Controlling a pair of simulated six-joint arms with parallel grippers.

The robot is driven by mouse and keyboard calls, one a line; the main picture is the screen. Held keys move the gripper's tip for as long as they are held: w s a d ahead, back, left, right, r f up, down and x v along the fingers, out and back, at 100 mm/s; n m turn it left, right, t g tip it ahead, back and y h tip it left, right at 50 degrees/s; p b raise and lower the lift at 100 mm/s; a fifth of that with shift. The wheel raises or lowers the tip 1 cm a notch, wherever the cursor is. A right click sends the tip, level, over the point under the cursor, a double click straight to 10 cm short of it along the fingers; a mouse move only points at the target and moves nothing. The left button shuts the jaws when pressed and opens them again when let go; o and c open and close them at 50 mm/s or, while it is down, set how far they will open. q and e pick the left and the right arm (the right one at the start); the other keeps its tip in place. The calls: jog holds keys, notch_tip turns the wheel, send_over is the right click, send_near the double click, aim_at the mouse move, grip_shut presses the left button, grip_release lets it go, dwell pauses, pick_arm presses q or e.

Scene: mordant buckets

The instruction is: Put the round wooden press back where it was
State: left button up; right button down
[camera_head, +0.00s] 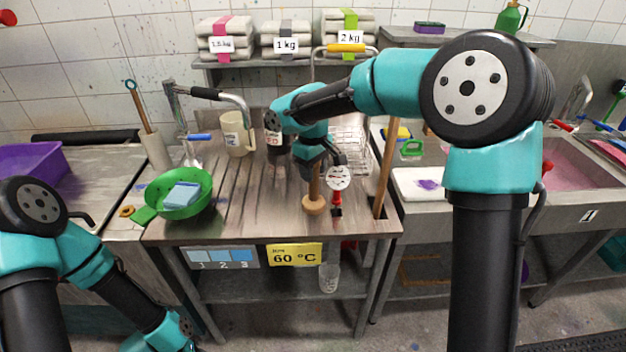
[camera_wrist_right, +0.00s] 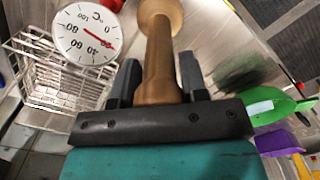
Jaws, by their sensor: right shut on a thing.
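The round wooden press (camera_head: 314,206) has a turned handle and a round knob-like foot. It stands about upright over the front middle of the slatted wooden table (camera_head: 235,225). My right gripper (camera_head: 315,170) is shut on its handle; in the right wrist view the handle (camera_wrist_right: 160,65) runs between the two fingers (camera_wrist_right: 157,85). I cannot tell whether the foot touches the table. A dial thermometer (camera_head: 338,178) with a red part below it is close to the right of the press. My left arm is low at the left, and its gripper is not visible.
A beige jug (camera_head: 236,139) and a wire basket (camera_head: 350,150) stand behind. A wooden pole (camera_head: 386,165) rises at the right edge. The table's middle left is clear.

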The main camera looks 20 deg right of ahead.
jog(key=shift+f, duration=1.9)
jog(key=c, duration=0.6)
grip_release()
jog(key=shift+c, duration=0.2)
notch_tip(320, 180, up, 12)
jog(key=shift+r, duration=0.15)
